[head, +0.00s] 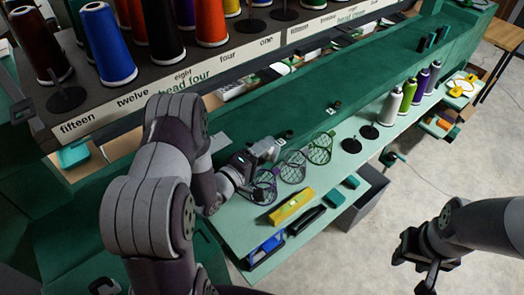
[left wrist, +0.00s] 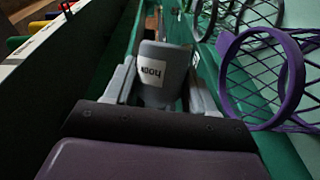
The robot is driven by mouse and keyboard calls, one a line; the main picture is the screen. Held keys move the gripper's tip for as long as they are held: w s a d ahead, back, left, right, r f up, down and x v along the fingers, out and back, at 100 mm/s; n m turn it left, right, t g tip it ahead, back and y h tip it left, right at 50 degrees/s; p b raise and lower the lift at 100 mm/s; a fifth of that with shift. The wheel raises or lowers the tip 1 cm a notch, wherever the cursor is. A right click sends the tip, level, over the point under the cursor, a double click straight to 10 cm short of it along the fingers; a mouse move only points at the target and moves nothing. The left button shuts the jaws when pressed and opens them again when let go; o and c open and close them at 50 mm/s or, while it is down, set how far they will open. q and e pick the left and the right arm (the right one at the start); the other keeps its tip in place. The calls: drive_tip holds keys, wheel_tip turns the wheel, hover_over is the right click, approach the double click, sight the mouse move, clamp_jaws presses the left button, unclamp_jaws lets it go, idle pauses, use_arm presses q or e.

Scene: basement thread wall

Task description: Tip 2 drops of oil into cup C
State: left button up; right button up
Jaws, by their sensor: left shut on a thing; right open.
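My left gripper (head: 260,152) is over the back edge of the pale green shelf, shut on a grey thing (left wrist: 160,72) with a white label. The label's letters look like "HOOK" but are hard to read; I cannot tell whether it is the oil. Three mesh cups stand in a row on the shelf: a purple one (head: 263,188) nearest the gripper, a grey one (head: 293,167) and a green one (head: 320,150). I cannot read which is cup C. The purple cup (left wrist: 262,80) is right of the gripper in the left wrist view. My right gripper (head: 425,262) is open and empty over the floor.
A yellow bar (head: 291,206), a black object (head: 306,221), a blue tool (head: 265,249) and teal blocks (head: 350,182) lie along the shelf's front. Spools (head: 391,104) stand farther right. A rack of large spools (head: 108,45) rises at upper left. A grey bin (head: 362,208) stands below.

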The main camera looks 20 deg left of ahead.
use_arm(q)
drive_tip(key=shift+w+f+n, duration=0.15)
drive_tip(key=shift+f+n, duration=0.1)
drive_tip(key=shift+n, duration=0.05)
drive_tip(key=shift+d+r, duration=0.1)
drive_tip(key=shift+s+d+r, duration=0.15)
drive_tip(key=shift+s, duration=0.15)
drive_tip(key=shift+n+t, duration=0.3)
drive_tip(key=shift+n, duration=0.1)
drive_tip(key=shift+a+n, duration=0.2)
drive_tip(key=shift+n, duration=0.5)
drive_tip(key=shift+t, duration=0.3)
drive_tip(key=shift+d, duration=0.1)
drive_tip(key=shift+s, duration=0.1)
